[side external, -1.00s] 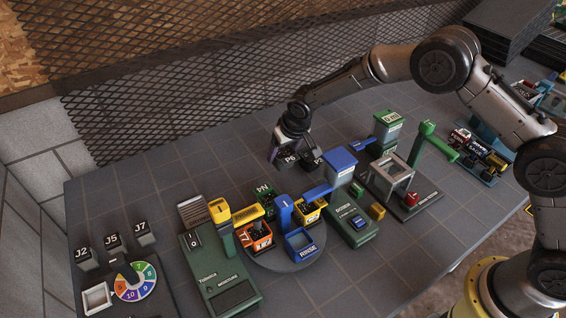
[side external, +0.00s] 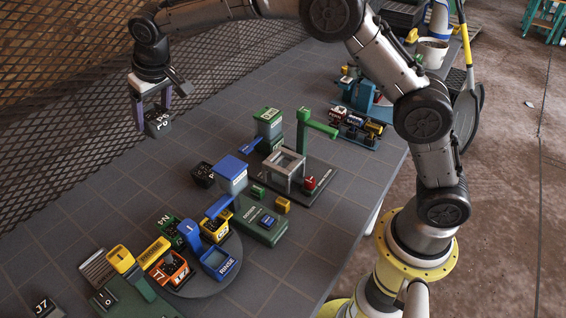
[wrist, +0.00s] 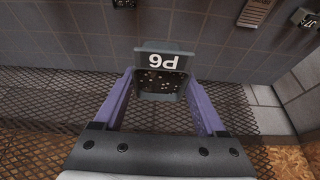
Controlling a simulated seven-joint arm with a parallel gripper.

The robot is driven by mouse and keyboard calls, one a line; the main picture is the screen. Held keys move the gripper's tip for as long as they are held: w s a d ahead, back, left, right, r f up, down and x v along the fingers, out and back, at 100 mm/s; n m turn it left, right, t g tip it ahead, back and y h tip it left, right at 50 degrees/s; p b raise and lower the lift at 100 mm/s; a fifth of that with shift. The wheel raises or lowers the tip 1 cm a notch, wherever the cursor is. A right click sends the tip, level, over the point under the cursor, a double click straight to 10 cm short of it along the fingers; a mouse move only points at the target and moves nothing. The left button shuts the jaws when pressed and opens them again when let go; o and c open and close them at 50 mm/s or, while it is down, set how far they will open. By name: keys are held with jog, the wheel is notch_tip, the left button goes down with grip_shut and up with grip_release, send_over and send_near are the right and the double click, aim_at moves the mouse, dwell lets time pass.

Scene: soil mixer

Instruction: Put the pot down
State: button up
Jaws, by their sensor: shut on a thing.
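A small dark grey pot marked P6 (side external: 157,124) is held between the fingers of my gripper (side external: 151,113), at the far side of the table by the mesh fence. In the wrist view the pot (wrist: 162,62) sits between two purple fingers (wrist: 160,97), its label upside down and dark, speckled soil showing inside. My gripper is shut on the pot. Whether the pot's base touches the table (side external: 118,183) or hangs above it, I cannot tell.
The tabletop around the pot is clear. A black pot (side external: 203,174) stands nearer the middle, beside a white and blue box (side external: 231,177). A turntable (side external: 215,275) carries several coloured containers. The mesh fence (side external: 60,110) runs close behind the gripper.

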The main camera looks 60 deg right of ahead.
jog(key=s+d+r, duration=0.3)
jog(key=s+d, duration=0.4)
jog(key=d, duration=0.1)
jog(key=s+d+r, duration=0.2)
jog(key=s+d, duration=0.5)
jog(key=s, duration=0.1)
jog(key=s+d+f, duration=0.2)
jog(key=s+d, duration=0.1)
jog(key=s, duration=0.6)
jog(key=s+d+f, duration=0.2)
jog(key=s, duration=0.7)
jog(key=w+d+f, duration=0.3)
jog(key=w+f, duration=1.1)
jog(key=f, duration=0.4)
jog(key=shift+f, duration=0.15)
jog(key=shift+f, duration=0.15)
